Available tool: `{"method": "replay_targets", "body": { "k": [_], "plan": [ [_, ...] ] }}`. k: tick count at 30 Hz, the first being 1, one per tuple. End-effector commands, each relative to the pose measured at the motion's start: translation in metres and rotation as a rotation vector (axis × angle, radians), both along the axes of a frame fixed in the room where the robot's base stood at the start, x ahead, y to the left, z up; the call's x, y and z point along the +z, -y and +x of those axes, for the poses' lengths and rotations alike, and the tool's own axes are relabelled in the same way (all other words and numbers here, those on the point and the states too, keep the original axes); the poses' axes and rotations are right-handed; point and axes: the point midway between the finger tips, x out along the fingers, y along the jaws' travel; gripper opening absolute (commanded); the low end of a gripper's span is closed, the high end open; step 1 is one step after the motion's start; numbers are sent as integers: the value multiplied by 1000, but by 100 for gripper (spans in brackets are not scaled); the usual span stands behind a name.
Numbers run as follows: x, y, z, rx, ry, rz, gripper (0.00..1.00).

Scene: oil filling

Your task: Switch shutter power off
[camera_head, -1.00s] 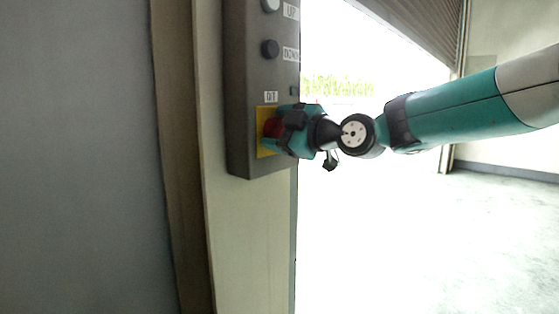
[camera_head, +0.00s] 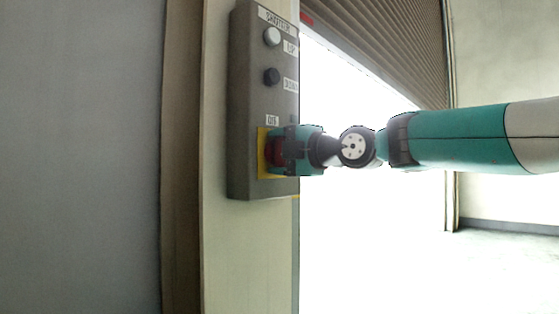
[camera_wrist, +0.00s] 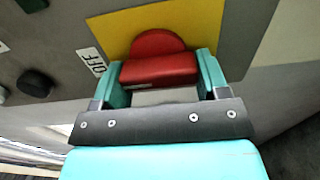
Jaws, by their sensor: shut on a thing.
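The grey shutter control box (camera_head: 246,100) is mounted on the pale post, with a white button (camera_head: 271,36) at the top and a black button (camera_head: 271,76) below it. Near its bottom a red switch knob (camera_head: 273,152) sits on a yellow plate (camera_head: 263,172), under a small label. My gripper (camera_head: 279,150) has come in from the right and is shut on the red knob. In the wrist view the red knob (camera_wrist: 158,58) lies between the two teal fingers, with the yellow plate (camera_wrist: 200,28) behind it and a label reading OFF (camera_wrist: 92,61) beside it.
A partly raised roller shutter (camera_head: 400,40) hangs at the upper right, with a bright opening below it. The pale post (camera_head: 222,250) and a grey wall (camera_head: 80,150) stand on the left. The black button (camera_wrist: 36,83) also shows in the wrist view.

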Motion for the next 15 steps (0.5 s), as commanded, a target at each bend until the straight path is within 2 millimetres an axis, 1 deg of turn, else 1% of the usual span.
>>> {"method": "replay_targets", "body": {
  "k": [14, 15],
  "plan": [
    [-1, -1, -1, 3, 10, -10, 44],
    [-1, -1, -1, 3, 10, -9, 73]
  ]
}}
